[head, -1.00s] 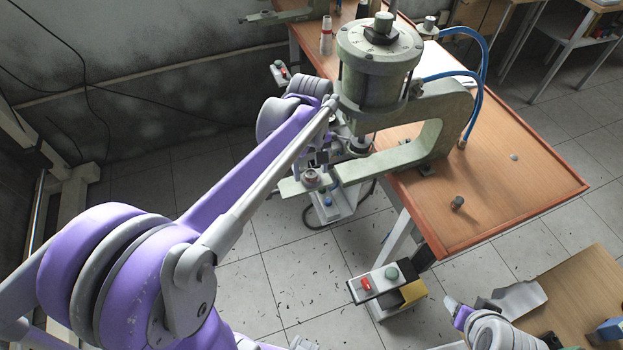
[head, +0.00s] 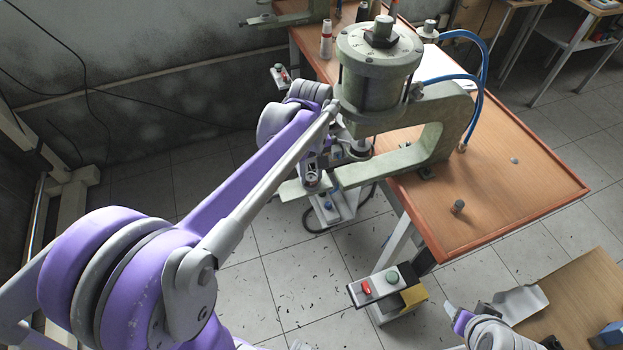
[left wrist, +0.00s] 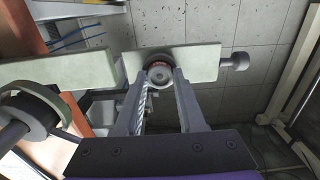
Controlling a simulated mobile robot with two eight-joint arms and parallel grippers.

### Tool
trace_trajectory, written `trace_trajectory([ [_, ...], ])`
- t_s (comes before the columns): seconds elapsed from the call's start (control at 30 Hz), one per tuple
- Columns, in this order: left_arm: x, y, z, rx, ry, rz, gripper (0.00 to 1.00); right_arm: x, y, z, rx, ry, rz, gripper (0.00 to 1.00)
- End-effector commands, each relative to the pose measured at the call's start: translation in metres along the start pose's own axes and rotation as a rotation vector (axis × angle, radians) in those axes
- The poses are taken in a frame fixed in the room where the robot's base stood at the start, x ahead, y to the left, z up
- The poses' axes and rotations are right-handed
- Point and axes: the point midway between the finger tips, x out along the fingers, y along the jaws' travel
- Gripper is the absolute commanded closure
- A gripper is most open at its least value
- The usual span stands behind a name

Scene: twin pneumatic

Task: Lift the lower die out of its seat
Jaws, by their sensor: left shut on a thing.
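The lower die (head: 312,179) is a small round metal piece at the outer end of the press's lower arm (head: 345,176). In the left wrist view the die (left wrist: 160,75) shows as a ring with a reddish-brown inside, between my fingertips. My left gripper (head: 313,168) reaches down to it and is shut on it; in the left wrist view the two fingers (left wrist: 161,82) flank it. The die looks upright at the pale arm plate (left wrist: 200,62). Its underside and the seat are hidden, so I cannot tell whether there is a gap below it.
The press cylinder (head: 379,62) stands above and right of my left gripper, with blue hoses (head: 480,60) behind. A small knob (head: 458,207) lies on the wooden table (head: 520,195). A button box (head: 380,285) is lower down. Part of my right arm shows at the lower right.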

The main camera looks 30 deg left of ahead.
Motion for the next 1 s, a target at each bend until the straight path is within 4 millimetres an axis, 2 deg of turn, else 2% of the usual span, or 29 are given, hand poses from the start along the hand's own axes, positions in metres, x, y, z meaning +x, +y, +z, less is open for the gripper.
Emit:
trace_trajectory([
  [1.0,-0.029,0.0,0.0,0.0,0.001,0.001,1.0,-0.013,0.0,-0.018,0.0,0.018,0.0,0.4],
])
